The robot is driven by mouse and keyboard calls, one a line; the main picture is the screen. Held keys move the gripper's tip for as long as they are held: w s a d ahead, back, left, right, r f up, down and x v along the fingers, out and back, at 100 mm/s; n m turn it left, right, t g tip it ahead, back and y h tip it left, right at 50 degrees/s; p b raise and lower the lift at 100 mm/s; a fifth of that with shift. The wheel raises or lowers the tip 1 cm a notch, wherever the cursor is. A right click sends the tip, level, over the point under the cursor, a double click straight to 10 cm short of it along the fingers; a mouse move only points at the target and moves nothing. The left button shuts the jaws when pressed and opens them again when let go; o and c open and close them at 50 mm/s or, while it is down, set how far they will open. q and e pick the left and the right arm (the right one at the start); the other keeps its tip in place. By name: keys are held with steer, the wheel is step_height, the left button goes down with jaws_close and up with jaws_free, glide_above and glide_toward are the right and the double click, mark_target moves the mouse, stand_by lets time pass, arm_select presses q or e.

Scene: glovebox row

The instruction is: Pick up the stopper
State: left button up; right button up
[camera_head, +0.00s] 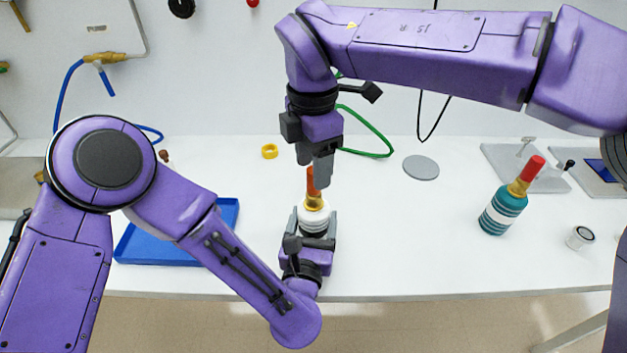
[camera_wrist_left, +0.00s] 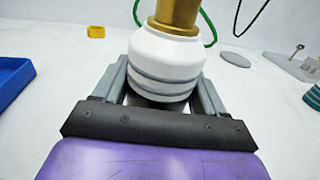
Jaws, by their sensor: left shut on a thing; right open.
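In the left wrist view the white bottle (camera_wrist_left: 168,65) sits between the two grey fingers, and the stopper is out of frame above. My right gripper (camera_head: 316,172) points down at the stopper from above and is open. Its fingers overlap the stopper's upper part in the head view; I cannot tell whether they touch it.
A teal banded bottle (camera_head: 502,212) with a red stopper stands at the right, near a small white jar (camera_head: 579,237). A blue tray (camera_head: 160,250) lies left, partly behind my left arm. A yellow ring (camera_head: 269,151), a grey disc (camera_head: 421,167) and a green hose (camera_head: 375,152) lie farther back.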

step_height(320, 180, down, 4)
steer(key=shift+d+f, duration=0.1)
jaws_close()
arm_select(q)
steer(key=o, duration=1.3)
arm_select(e)
step_height(320, 180, up, 17)
arm_select(q)
steer(key=shift+s, duration=0.1)
